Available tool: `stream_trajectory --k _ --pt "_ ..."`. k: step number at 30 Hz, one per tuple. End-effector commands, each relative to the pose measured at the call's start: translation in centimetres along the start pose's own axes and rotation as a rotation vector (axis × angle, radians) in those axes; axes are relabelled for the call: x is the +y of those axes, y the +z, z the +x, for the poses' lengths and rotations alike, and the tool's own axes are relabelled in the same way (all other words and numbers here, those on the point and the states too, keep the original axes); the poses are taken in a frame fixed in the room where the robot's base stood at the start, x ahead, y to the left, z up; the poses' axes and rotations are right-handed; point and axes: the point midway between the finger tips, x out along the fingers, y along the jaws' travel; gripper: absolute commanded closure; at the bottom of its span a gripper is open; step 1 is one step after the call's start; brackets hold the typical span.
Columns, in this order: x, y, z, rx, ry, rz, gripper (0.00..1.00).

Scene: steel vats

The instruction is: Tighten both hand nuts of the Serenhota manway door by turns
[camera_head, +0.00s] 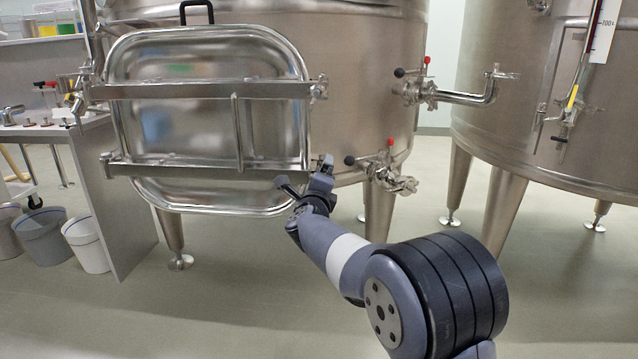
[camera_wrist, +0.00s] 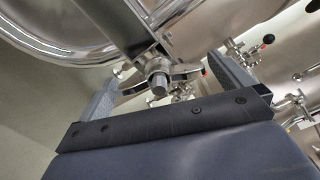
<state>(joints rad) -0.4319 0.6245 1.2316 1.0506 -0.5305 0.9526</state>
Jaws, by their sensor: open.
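The steel manway door (camera_head: 200,135) stands shut-looking on the front of the left vat, crossed by two horizontal bars. The upper hand nut (camera_head: 320,88) is at the right end of the upper bar (camera_head: 215,90). My gripper (camera_head: 306,182) is at the right end of the lower bar (camera_head: 215,171), mostly hiding the lower hand nut in the head view. In the wrist view, my open gripper (camera_wrist: 162,75) has one finger on each side of the lower hand nut (camera_wrist: 161,83), a winged nut on a threaded stud. I cannot tell whether the fingers touch its wings.
Two valves with red and black knobs (camera_head: 418,85) (camera_head: 378,170) project from the vat right of the door; the lower is close to my gripper. A second vat (camera_head: 560,100) stands at right. A bench (camera_head: 120,195) and buckets (camera_head: 90,243) are at left.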

Motion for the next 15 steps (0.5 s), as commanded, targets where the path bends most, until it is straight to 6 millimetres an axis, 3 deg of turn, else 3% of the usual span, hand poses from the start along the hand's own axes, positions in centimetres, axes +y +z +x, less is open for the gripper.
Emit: stream_trajectory --k 8,15 --pt "-0.1 0.1 -0.4 0.0 -0.001 -0.002 0.0" --pt "-0.2 0.1 -3.5 -0.002 0.0 -0.002 0.0"
